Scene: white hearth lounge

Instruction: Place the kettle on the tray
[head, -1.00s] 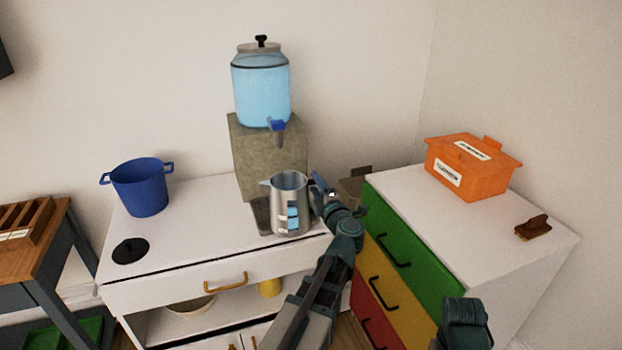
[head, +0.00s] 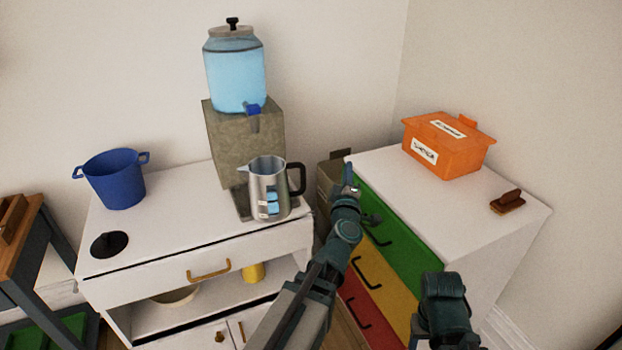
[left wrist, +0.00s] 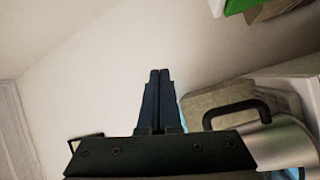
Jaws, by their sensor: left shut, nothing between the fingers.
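The kettle (head: 268,192) is a steel pitcher with a black handle, upright on the white cabinet's top below the water dispenser's tap. A dark tray (head: 241,203) shows at its left; the kettle hides much of it, and I cannot tell how fully the kettle rests on it. My left gripper (head: 350,178) is to the right of the kettle, apart from its handle. In the left wrist view the gripper (left wrist: 160,75) is shut and empty, with the kettle (left wrist: 285,145) and its handle at right. A dark part of my right arm shows lower right; its fingers do not show.
The water dispenser (head: 236,75) stands on a stone block (head: 245,145) behind the kettle. A blue pot (head: 115,182) and black lid (head: 109,244) are at left. A coloured drawer unit (head: 395,240) with an orange box (head: 448,150) stands at right. A bin (head: 327,185) is between.

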